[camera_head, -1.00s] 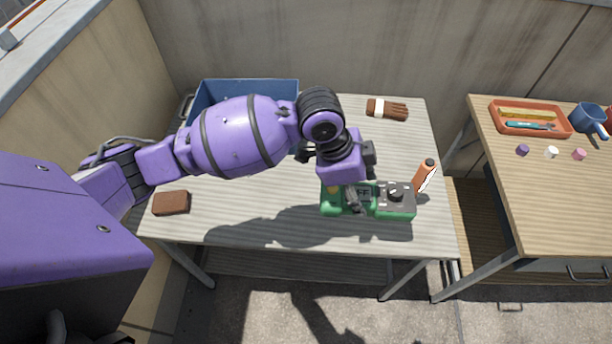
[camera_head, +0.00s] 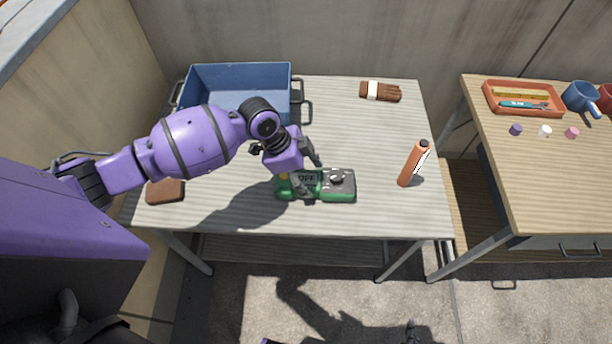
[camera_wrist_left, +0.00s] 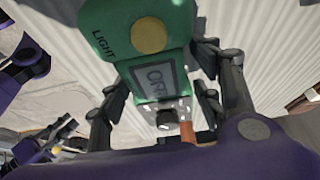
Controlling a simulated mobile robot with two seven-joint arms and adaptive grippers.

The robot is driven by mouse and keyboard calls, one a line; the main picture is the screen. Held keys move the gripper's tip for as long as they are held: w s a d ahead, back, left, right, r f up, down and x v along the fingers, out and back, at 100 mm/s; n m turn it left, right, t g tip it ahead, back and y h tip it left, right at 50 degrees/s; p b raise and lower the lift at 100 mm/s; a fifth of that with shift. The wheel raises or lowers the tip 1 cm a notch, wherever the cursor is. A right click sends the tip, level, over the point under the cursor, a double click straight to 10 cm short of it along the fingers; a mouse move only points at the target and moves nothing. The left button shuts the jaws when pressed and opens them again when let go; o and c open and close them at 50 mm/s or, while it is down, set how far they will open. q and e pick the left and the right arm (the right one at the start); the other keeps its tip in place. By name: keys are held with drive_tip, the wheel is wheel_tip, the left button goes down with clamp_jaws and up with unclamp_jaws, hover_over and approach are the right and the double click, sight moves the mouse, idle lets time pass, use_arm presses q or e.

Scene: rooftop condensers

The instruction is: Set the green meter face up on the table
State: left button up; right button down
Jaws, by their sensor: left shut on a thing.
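The green meter (camera_head: 344,191) is over the front middle of the grey table (camera_head: 240,215), with its display and dial facing up. My left gripper (camera_head: 307,180) is shut on it near the display end. In the left wrist view the meter (camera_wrist_left: 136,35) lies between the two fingers, with its display, dial and a yellow round button in sight. I cannot tell whether its underside touches the table. Parts of my right arm and gripper (camera_wrist_left: 62,132) seem to show at the left of the wrist view; its jaw state is unclear.
A blue bin (camera_head: 240,75) stands at the back left and a brown block (camera_head: 165,191) at the front left. A wooden table (camera_head: 535,190) is at the right.

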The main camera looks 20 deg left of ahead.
use_arm(q)
drive_tip(key=shift+w+f, duration=0.1)
drive_tip(key=shift+f, duration=0.05)
drive_tip(key=shift+f, duration=0.1)
drive_tip(key=shift+f, duration=0.15)
drive_tip(key=o, duration=1.6)
drive_tip(key=v, duration=1.2)
drive_tip(key=shift+p, duration=0.3)
